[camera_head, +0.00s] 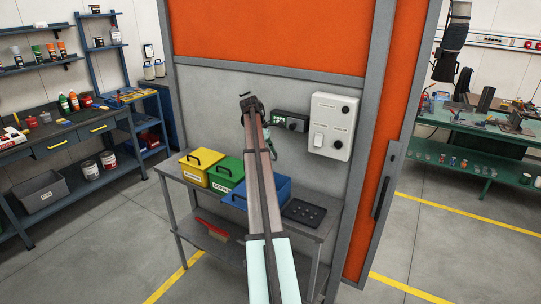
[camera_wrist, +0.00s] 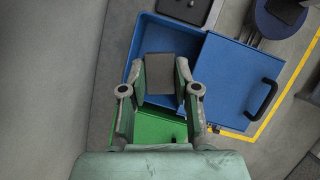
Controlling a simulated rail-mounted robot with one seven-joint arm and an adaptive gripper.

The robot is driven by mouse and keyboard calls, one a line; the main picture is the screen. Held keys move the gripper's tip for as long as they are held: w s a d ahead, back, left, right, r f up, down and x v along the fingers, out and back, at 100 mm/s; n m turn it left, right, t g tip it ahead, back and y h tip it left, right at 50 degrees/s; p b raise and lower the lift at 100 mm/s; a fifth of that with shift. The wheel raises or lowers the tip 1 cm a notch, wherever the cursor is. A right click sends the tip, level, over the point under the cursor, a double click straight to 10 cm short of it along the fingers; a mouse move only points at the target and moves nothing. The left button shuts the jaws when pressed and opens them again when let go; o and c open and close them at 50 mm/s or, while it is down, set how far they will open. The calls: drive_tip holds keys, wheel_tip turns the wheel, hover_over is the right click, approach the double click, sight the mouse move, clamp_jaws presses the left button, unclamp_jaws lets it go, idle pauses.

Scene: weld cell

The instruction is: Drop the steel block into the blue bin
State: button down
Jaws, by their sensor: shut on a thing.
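In the wrist view my gripper (camera_wrist: 162,84) is shut on the steel block (camera_wrist: 160,68), a grey-brown piece between the fingertips. The block appears over the open interior of the blue bin (camera_wrist: 133,68), held above it; the exact height is hard to tell. The blue lid (camera_wrist: 228,75) with a black handle lies off to the right side of the opening. In the head view the blue bin (camera_head: 276,188) stands on the bench, partly hidden by my arm. Greenish gripper parts (camera_head: 272,146) show beside the arm above the bench; the block cannot be made out there.
A green bin (camera_head: 226,172) and a yellow bin (camera_head: 200,164) stand left of the blue bin on the grey bench (camera_head: 298,231). A black tray (camera_head: 304,212) lies to its right. The wall panel (camera_head: 215,100) with a control box (camera_head: 333,125) rises behind.

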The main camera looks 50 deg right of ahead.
drive_tip(key=shift+w+a, duration=0.2)
drive_tip(key=shift+w, duration=0.4)
drive_tip(key=shift+f+n, duration=0.15)
drive_tip(key=shift+n, duration=0.25)
drive_tip(key=shift+f, duration=0.2)
wheel_tip(320, 180, down, 8)
drive_tip(key=b, duration=0.2)
drive_tip(key=shift+w+f, duration=0.1)
drive_tip(key=c, duration=0.8)
unclamp_jaws()
drive_tip(key=shift+o, duration=0.2)
